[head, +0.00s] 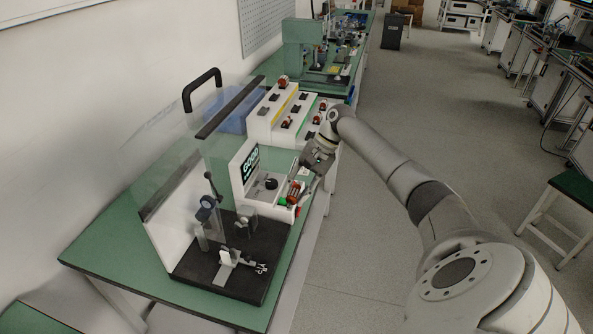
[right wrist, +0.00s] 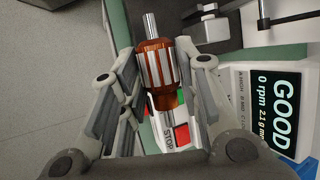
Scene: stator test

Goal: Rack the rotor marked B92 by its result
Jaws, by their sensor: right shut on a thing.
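A rotor (right wrist: 160,65) with copper windings, a silver slotted core and a steel shaft is between the fingers of my right gripper (right wrist: 157,88). The gripper is shut on it. In the head view the rotor (head: 293,191) and right gripper (head: 299,186) are above the front of the tester's control box, apart from the rack. No B92 mark is readable. The display (right wrist: 280,110) reads GOOD, 0 rpm and about 2.1 g mm; it also shows in the head view (head: 250,164). A white stepped rack (head: 259,127) with coloured strips holds several rotors behind the box. My left gripper is out of view.
The tester's black base (head: 222,276) stands in front, with a clear guard (head: 178,150) and black handle (head: 202,88). A red STOP button (right wrist: 181,135) sits below the rotor in the wrist view. The green bench (head: 105,238) has free room at left.

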